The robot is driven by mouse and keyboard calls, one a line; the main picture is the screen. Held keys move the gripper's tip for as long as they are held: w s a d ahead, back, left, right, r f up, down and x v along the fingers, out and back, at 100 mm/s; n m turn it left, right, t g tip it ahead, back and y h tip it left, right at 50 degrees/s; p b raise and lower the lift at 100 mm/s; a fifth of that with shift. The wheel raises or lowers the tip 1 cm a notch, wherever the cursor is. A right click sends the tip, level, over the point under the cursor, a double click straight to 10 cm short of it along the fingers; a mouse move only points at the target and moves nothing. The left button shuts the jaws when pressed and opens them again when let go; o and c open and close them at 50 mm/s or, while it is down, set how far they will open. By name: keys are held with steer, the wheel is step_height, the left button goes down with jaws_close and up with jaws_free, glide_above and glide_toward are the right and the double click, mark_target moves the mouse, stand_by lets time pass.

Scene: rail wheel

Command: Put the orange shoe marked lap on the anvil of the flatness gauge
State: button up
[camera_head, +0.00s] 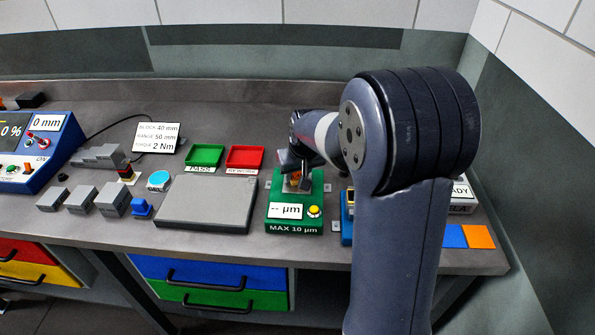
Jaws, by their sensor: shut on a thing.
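The green flatness gauge (294,228) stands on the bench right of the grey plate. Its display reads "-- µm", its front label reads "MAX 10 µm", and a yellow button sits beside the display. My gripper (293,177) is over the back of the gauge, shut on a small orange piece, the orange shoe (291,182). The shoe is largely covered by my gripper, so its mark cannot be read. I cannot tell whether the shoe touches the gauge.
A flat grey plate (205,204) lies left of the gauge. Behind are a green tray (204,156) and a red tray (245,158). Several grey blocks (112,199) stand at left. My arm hides part of a blue device (346,225); blue and orange squares (480,237) lie at right.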

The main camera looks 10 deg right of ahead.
steer(key=o, duration=1.2)
steer(key=shift+f, duration=0.15)
steer(key=shift+s+r, duration=0.1)
steer(key=shift+r, duration=0.5)
steer(key=v, duration=1.1)
steer(key=shift+r, duration=0.1)
